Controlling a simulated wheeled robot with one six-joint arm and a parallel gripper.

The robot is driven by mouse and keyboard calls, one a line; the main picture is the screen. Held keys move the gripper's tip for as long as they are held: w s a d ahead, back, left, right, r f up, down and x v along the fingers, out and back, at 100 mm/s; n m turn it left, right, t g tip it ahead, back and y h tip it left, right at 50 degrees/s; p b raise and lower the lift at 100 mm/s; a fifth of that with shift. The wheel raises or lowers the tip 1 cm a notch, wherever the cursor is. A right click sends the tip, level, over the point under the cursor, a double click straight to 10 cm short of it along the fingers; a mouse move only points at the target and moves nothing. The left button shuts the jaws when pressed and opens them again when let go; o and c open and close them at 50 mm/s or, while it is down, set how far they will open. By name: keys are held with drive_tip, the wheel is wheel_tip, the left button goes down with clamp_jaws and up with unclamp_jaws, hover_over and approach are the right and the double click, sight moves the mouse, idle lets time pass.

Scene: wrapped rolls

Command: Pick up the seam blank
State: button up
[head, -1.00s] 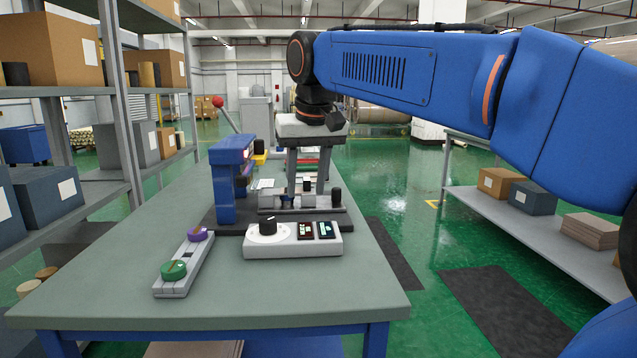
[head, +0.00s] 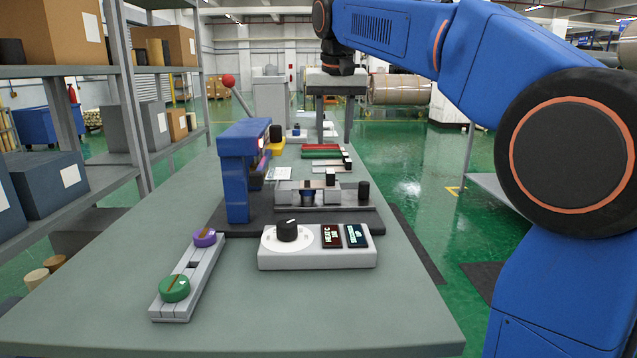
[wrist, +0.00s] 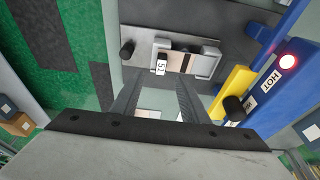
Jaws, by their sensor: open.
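No part is clearly marked as the seam blank. In the head view, a pale flat strip (head: 318,166) with a small block at its right end lies beyond the grey fixture (head: 335,199). The fixture carries a small upright block (head: 330,178). My gripper (head: 333,139) points down over the far part of the table. It also shows in the wrist view (wrist: 158,76), its two fingers apart with nothing visible between them.
A blue press (head: 236,185) stands left of the fixture; its HOT label (wrist: 269,80) shows in the wrist view. A dial box (head: 315,248) and a rail with green and purple knobs (head: 188,277) are nearer. The table's near right part (head: 350,310) is clear.

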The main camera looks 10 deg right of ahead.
hover_over(331, 172)
drive_tip(key=s, duration=0.2)
wheel_tip(331, 172, down, 7)
drive_tip(key=shift+w+a+r, duration=0.1)
drive_tip(key=shift+r, duration=0.1)
drive_tip(key=shift+w+x, duration=0.15)
drive_tip(key=shift+x, duration=1.15)
drive_tip(key=shift+w+x, duration=0.15)
drive_tip(key=shift+x, duration=1.15)
drive_tip(key=shift+a, duration=0.1)
clamp_jaws()
